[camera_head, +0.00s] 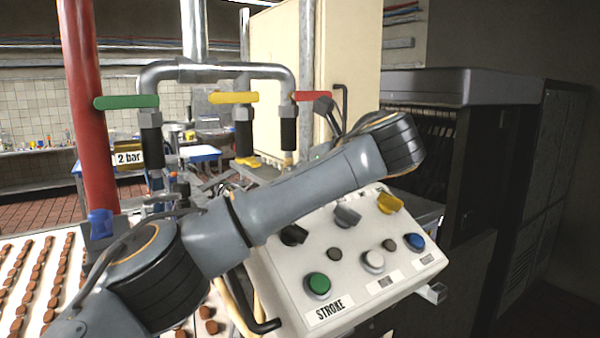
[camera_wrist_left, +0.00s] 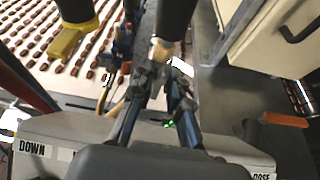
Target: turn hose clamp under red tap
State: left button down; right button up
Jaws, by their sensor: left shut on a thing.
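The red tap handle (camera_head: 312,96) sits on the right branch of the overhead pipe in the head view. A black hose (camera_head: 288,133) with a tan lower end hangs under it. In the left wrist view, this hose (camera_wrist_left: 173,22) and its tan end (camera_wrist_left: 162,52) are just beyond my fingertips. My left gripper (camera_wrist_left: 164,80) is shut on the hose clamp at the hose's lower end; the fingers and dark parts hide most of the clamp. In the head view, my left arm crosses in front and mostly hides the gripper. My right gripper is in neither view.
A yellow tap (camera_head: 235,97) and a green tap (camera_head: 125,102) stand left of the red one. A control panel (camera_head: 345,262) is below my arm. A red pipe (camera_head: 88,120) stands left. A cream cabinet (camera_head: 275,45) stands behind.

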pick_arm(q)
jog(key=m+g+y, duration=0.1)
jog(key=m+y, duration=0.1)
jog(key=m, duration=0.1)
jog(key=shift+d, duration=0.1)
jog(key=shift+m, duration=0.3)
dwell(0.3)
jog(key=c, duration=1.5)
grip_release()
jog(key=shift+w, duration=0.1)
jog(key=shift+v, duration=3.75)
